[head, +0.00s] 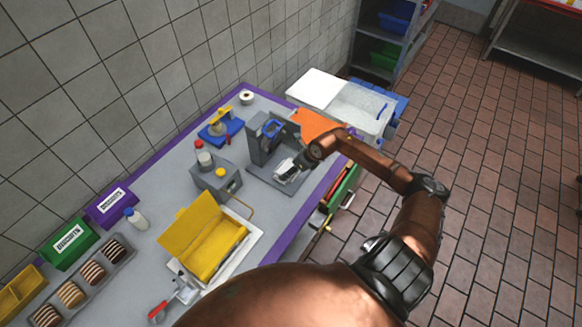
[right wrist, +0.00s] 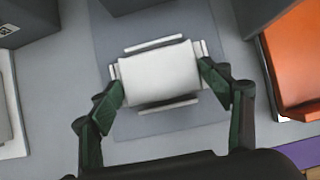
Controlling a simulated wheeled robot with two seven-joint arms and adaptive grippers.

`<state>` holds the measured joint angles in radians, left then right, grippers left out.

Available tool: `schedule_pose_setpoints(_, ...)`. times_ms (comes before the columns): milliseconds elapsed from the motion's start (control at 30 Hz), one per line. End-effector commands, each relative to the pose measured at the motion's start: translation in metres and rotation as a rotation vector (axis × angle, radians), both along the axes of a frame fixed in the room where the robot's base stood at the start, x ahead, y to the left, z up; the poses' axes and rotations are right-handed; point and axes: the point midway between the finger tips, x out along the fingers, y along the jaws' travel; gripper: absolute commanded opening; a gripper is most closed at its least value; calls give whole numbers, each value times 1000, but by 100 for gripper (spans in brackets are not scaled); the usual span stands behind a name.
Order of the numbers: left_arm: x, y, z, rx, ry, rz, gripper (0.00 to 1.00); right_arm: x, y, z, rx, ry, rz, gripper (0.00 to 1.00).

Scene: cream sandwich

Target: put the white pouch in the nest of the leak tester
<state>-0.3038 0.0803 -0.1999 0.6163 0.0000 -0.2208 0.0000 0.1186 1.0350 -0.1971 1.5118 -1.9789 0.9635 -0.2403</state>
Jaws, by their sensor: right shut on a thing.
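The white pouch (right wrist: 155,76) is between the two fingers of my right gripper (right wrist: 163,84), which is shut on its left and right ends in the right wrist view. White rails of the nest (right wrist: 153,43) show around the pouch on its sides. The pouch lines up with the nest; I cannot tell whether it rests on the nest floor or is slightly above it. In the head view the leak tester (head: 262,140) is a grey machine with a blue ring, and my right gripper (head: 289,168) is low over its front plate. My left gripper is out of view.
A grey box (head: 214,180) with a yellow knob stands left, and an open yellow case (head: 207,243) sits nearer on a white tray. The purple table edge (head: 300,222) runs close in front.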

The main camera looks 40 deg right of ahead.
Motion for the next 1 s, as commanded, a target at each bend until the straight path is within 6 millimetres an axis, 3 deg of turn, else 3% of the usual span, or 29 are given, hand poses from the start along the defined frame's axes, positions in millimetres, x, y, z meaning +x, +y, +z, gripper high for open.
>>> schedule_pose_setpoints(233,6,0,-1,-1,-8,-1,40,0,0,-1,0,-1,1,48)
schedule_pose_setpoints(267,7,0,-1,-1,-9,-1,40,0,0,-1,0,-1,1,72)
schedule_pose_setpoints(500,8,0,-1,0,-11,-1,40,0,0,-1,0,-1,1,89)
schedule_pose_setpoints(833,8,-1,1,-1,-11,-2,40,0,0,2,0,-1,1,89)
schedule_pose_setpoints(1000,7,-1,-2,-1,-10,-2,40,-10,-4,18,-4,-2,2,89)
